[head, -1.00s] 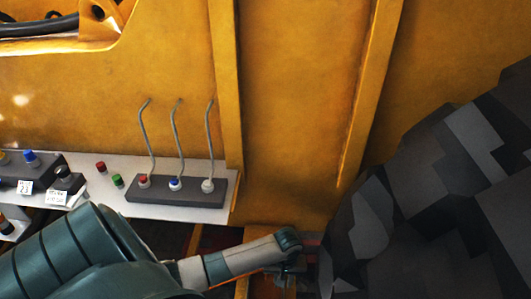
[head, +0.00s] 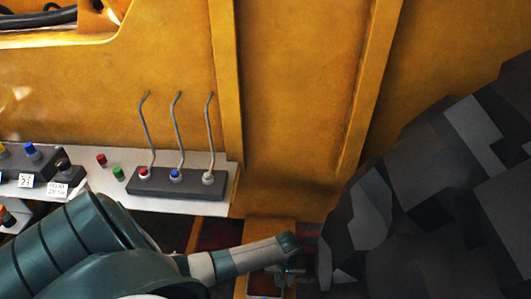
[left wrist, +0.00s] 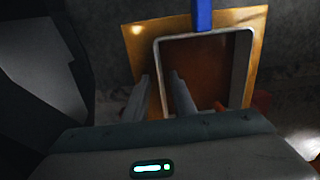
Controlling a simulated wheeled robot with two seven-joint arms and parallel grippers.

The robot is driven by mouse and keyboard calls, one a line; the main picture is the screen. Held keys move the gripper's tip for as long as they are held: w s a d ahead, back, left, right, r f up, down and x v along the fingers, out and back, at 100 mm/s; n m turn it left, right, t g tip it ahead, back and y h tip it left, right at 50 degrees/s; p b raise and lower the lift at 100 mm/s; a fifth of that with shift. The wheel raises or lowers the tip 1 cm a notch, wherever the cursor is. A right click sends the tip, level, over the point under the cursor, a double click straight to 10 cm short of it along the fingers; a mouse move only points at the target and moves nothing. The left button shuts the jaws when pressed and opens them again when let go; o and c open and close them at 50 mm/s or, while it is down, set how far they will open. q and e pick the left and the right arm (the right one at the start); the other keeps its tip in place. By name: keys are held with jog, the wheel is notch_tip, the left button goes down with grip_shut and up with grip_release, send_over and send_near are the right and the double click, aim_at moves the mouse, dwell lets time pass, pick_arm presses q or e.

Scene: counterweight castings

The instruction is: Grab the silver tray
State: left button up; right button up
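A rectangular tray with a pale silver rim (left wrist: 247,75) and a dark brown inside shows in the left wrist view, on a yellow-brown panel. My left gripper (left wrist: 160,76) has its two fingers apart. In that view the tray's left rim runs down between the fingers; I cannot tell whether they touch it. In the head view my left gripper (head: 290,272) is small and dark at the bottom centre, beside the dark rock. The tray is not clearly seen there. My right gripper is in neither view.
A faceted dark grey rock mass (head: 440,200) fills the right. A white console (head: 200,162) with a lever block (head: 178,183) and several buttons lies left, above my arm. Yellow walls (head: 290,110) stand behind.

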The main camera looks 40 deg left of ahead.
pick_arm(q)
jog(key=shift+f, duration=0.2)
dwell(0.3)
grip_shut()
jog(key=shift+r, duration=0.1)
notch_tip(320, 180, up, 10)
jog(key=shift+f, duration=0.1)
dwell(0.5)
dwell(0.4)
